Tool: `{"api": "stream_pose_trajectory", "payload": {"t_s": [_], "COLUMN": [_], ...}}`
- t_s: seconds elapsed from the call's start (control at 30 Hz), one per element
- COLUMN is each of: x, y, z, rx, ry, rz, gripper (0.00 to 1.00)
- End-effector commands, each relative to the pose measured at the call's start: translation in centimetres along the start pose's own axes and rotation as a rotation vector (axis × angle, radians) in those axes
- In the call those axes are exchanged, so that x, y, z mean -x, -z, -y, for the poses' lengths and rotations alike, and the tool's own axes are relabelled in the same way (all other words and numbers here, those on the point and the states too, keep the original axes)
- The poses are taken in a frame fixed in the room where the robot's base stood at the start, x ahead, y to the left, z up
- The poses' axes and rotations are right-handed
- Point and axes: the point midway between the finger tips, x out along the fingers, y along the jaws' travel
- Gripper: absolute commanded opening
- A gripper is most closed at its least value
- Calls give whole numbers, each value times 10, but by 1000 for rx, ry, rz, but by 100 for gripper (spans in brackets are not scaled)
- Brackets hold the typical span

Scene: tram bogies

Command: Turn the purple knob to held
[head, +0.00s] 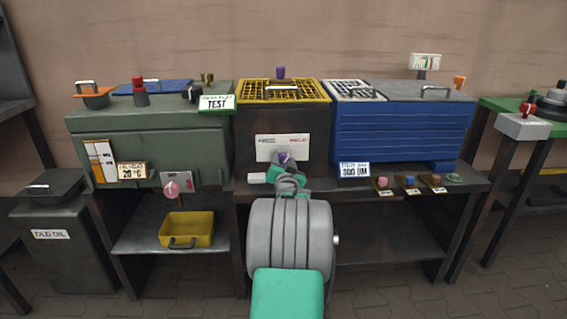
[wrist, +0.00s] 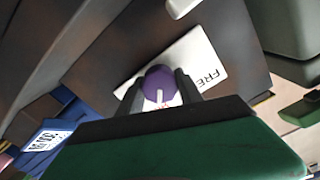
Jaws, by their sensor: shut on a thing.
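The purple knob (head: 284,158) sits on a white label plate (head: 268,152) on the front of the dark middle cabinet. The plate carries dark lettering at left and red lettering, apparently HELD, at right. In the wrist view the knob (wrist: 159,80) lies between the two dark fingers of my gripper (wrist: 160,90), which is shut on it. Its white line points down in that picture, towards a bit of red lettering just below it. Dark letters FRE show on the plate (wrist: 204,66) to the right; the rest is hidden. In the head view my gripper (head: 285,166) covers the knob's lower part.
A green cabinet (head: 150,150) with a pink knob (head: 171,189) stands at left, a blue one (head: 400,130) at right. Small coloured knobs (head: 410,182) line the right shelf edge.

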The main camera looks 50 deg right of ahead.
Motion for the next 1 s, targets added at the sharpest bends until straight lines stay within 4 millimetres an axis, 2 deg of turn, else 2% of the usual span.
{"api": "stream_pose_trajectory", "payload": {"t_s": [0.47,0.5,0.77,1.0], "x": [0,0,0,1], "y": [0,0,0,0], "z": [0,0,0,0], "rx": [-20,-20,-19,-18], "ry": [-1,0,0,0], "rz": [0,0,0,0], "gripper": [2,43,64,64]}}
